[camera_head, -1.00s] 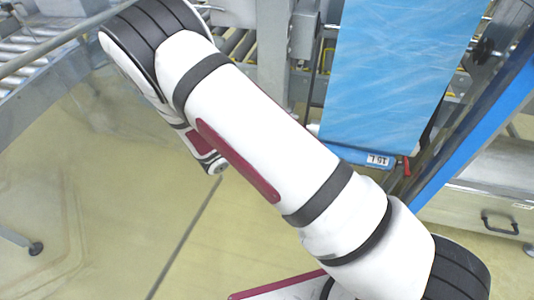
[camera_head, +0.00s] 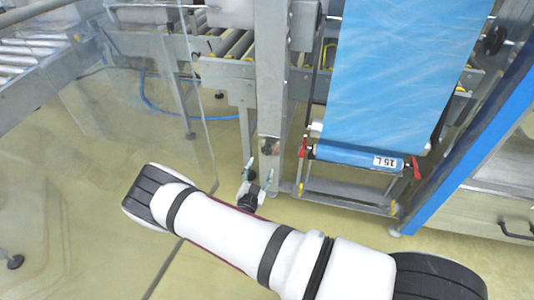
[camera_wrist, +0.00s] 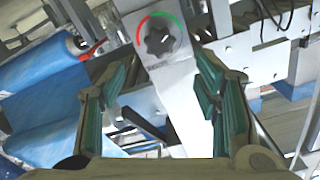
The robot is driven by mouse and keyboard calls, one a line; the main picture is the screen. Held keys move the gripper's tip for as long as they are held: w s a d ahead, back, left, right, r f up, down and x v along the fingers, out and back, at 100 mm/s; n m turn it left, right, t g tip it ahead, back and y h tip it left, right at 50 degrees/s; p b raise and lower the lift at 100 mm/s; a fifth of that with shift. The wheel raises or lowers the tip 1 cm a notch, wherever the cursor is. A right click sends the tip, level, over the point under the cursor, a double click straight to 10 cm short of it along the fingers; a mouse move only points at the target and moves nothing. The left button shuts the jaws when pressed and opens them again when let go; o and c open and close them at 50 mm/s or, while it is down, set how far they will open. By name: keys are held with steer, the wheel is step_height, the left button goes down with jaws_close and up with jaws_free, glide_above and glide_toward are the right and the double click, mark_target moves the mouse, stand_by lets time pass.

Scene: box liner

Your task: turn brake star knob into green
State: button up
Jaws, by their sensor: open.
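The brake star knob (camera_wrist: 162,38) is dark and lobed, and sits on a light grey metal post (camera_wrist: 176,95) in the wrist view. A red arc (camera_wrist: 143,27) curves at its upper left and a green arc (camera_wrist: 177,24) at its upper right. A small light mark shows on the knob, but I cannot tell which colour it points to. In the head view the knob (camera_head: 268,147) is small on the post. My gripper (camera_wrist: 162,92) is open and empty, its fingers spread to either side below the knob. In the head view my gripper (camera_head: 259,173) is just below the knob.
A blue film sheet (camera_head: 400,75) hangs right of the post, with a roll labelled 15 L (camera_head: 345,156) and red levers (camera_head: 416,168) at its ends. A roller conveyor (camera_head: 225,72) stands behind left. A clear panel (camera_head: 150,130) is at left. Open floor lies below.

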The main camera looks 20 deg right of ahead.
mark_target(267, 152)
steer(key=b+x, duration=0.3)
steer(key=x, duration=0.7)
steer(key=shift+w+d, duration=0.1)
steer(key=c, duration=1.2)
steer(key=shift+o, duration=0.2)
